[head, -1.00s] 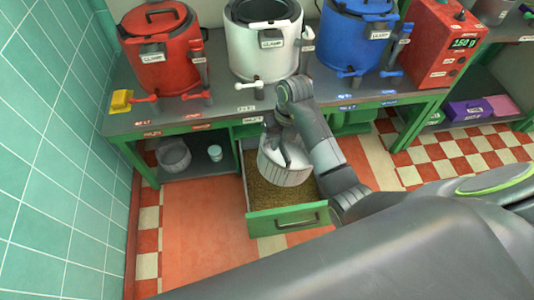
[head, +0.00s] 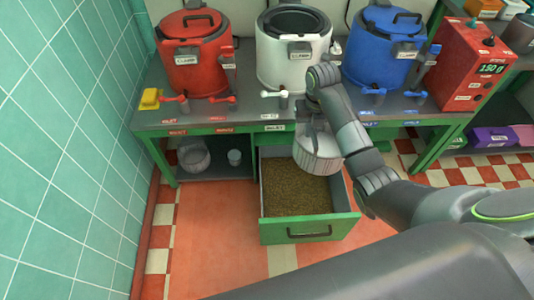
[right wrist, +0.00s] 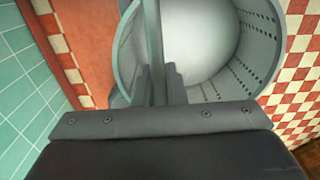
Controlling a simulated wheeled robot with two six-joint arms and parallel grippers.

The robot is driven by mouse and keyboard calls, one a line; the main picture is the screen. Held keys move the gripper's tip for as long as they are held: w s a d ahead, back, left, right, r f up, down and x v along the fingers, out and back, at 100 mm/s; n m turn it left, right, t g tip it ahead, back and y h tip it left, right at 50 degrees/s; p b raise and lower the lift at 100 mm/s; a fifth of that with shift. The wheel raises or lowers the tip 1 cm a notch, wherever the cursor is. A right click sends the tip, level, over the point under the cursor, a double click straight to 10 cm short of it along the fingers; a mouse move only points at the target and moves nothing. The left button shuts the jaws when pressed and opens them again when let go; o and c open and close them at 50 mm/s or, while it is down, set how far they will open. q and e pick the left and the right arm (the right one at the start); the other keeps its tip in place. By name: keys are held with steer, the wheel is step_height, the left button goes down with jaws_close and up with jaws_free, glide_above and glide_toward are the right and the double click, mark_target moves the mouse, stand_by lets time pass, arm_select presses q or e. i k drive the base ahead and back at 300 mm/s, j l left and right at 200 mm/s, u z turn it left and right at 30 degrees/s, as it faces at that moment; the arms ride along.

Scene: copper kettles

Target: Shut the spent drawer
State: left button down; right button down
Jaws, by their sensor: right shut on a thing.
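The spent drawer (head: 309,229) is green and stands pulled out below the bench, with a dark handle on its front. Brown grain (head: 297,192) covers its floor. My right gripper (head: 312,122) is shut on a grey perforated basket (head: 319,152), held above the back right part of the drawer. In the right wrist view the fingers (right wrist: 159,82) close on the basket's upright bar, and the basket (right wrist: 245,60) looks pale and empty inside. My left gripper is not in view.
Red (head: 195,58), white (head: 294,50) and blue (head: 384,50) kettles stand on the bench (head: 240,112). The floor before the drawer is clear.

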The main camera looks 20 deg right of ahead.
mark_target(295, 202)
steer(key=k+l+z, duration=0.1)
steer(key=l+z, duration=0.3)
steer(key=l, duration=1.25)
